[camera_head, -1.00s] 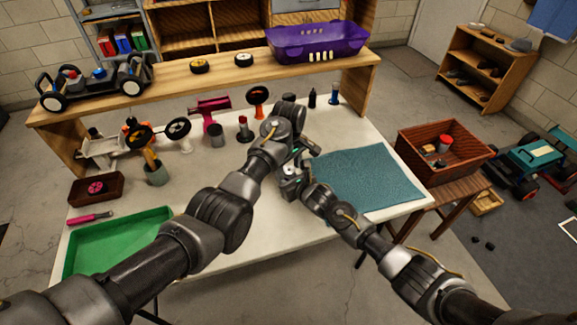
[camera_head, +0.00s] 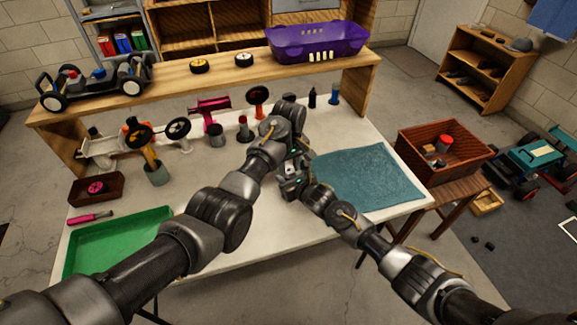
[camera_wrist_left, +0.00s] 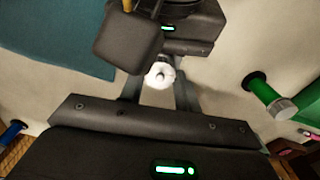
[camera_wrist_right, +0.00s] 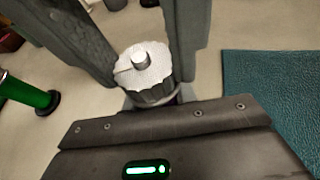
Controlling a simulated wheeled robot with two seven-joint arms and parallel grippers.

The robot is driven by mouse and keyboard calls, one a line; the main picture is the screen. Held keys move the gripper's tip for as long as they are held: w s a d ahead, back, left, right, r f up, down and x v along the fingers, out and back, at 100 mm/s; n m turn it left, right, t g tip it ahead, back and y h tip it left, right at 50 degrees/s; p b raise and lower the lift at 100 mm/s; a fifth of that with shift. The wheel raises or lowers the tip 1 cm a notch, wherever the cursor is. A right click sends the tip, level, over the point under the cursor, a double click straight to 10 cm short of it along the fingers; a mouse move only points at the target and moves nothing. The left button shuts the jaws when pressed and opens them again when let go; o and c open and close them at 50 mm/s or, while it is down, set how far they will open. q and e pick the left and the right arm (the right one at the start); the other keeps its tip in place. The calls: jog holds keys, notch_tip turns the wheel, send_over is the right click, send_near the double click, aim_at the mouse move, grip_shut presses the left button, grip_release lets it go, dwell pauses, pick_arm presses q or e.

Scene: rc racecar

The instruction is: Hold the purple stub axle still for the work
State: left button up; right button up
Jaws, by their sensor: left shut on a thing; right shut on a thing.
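My left gripper (camera_wrist_left: 160,90) is shut on a small pale round part (camera_wrist_left: 160,74) with a dark centre, seen end-on in the left wrist view. My right gripper (camera_wrist_right: 146,62) is shut on a grey ridged round part (camera_wrist_right: 147,75) with a short pin on top. I cannot tell whether these are two ends of one assembly. The two grippers meet close together over the table in the head view, where my left arm hides most of what they hold.
A teal mat (camera_head: 368,178) lies right of the grippers, and a green tray (camera_head: 117,242) lies at the front left. Several upright stands and a pink tool (camera_head: 209,112) stand behind. A purple bin (camera_head: 315,40) sits on the raised shelf. The mat is clear.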

pick_arm(q)
jog(key=shift+m, duration=1.5)
jog(key=o, duration=1)
jog(key=shift+d, duration=0.1)
